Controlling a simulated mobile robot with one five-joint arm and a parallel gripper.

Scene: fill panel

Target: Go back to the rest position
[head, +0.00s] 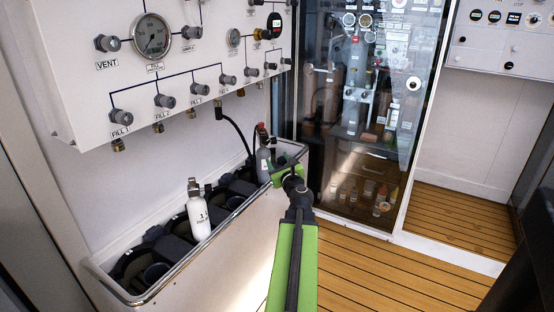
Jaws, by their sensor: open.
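My arm reaches forward from the bottom middle of the head view, with green and black links. My gripper (284,169) is at its far end, over the right end of the metal-rimmed trough. The gripper is seen from behind and its fingers are small and partly hidden. It is open, with nothing visible held. A grey cylinder (263,166) with a black and red valve stands just left of the gripper; I cannot tell whether they touch. A white cylinder (198,217) stands upright further left in the trough.
The fill panel (190,65) with gauges and knobs overhangs the trough (185,275) at left. A black hose (236,133) hangs from the panel to the cylinder area. A glass-doored cabinet (365,110) stands behind. The wooden floor (390,280) at right is clear.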

